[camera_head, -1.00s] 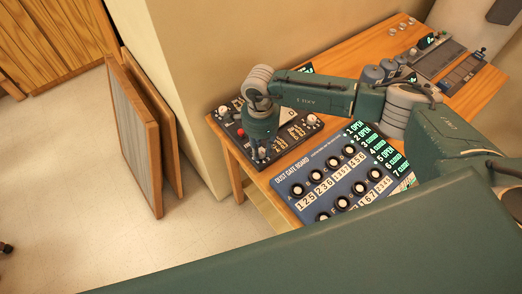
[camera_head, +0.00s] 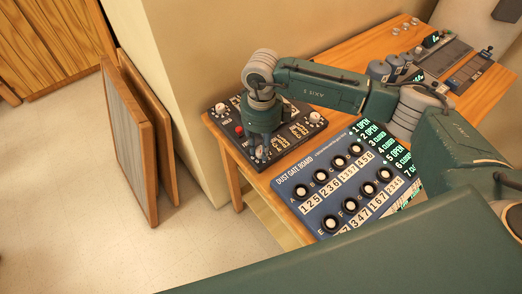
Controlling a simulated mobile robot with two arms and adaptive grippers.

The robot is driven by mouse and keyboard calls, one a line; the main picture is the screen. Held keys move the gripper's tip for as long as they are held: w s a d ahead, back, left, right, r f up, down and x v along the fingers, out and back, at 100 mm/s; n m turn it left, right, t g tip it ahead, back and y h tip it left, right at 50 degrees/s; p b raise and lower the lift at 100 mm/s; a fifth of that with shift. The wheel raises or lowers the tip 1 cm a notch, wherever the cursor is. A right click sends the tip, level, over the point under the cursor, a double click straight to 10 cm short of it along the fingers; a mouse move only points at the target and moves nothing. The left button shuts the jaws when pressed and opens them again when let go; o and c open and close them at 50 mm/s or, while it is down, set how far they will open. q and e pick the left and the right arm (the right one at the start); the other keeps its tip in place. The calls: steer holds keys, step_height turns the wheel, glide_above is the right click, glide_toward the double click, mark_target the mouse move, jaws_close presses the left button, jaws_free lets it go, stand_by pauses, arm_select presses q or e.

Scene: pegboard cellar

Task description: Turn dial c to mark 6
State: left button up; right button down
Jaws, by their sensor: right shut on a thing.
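The blue dust gate board (camera_head: 285,188) lies on the wooden table with two rows of round dials over white number labels. The third dial in its upper row, in the position of dial C (camera_head: 339,162), stands clear of both grippers. My right gripper (camera_head: 261,151) points down over the near corner of a separate dark panel (camera_head: 232,140), left of the board. It is shut on a small pale knob at that corner, mostly hidden by the fingers. Which mark the knob points to is not readable. My left gripper is not in view.
The dark panel carries a red button (camera_head: 239,131) and other knobs. A green-lit list (camera_head: 378,143) edges the board. Grey canisters (camera_head: 379,70) and a keyboard-like unit (camera_head: 438,57) stand farther back. Framed boards (camera_head: 130,130) lean at the wall. The floor at left is clear.

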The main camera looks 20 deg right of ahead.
steer(key=m+b, duration=0.3)
steer(key=m, duration=0.2)
steer(key=shift+w+m, duration=0.1)
steer(key=shift+m, duration=0.2)
steer(key=shift+r+m+b, duration=0.1)
steer(key=shift+m+b, duration=0.85)
steer(key=shift+m, duration=1.35)
steer(key=shift+r, duration=0.1)
steer(key=c, duration=1.5)
jaws_free()
steer(key=shift+o, duration=0.2)
step_height(320, 180, up, 12)
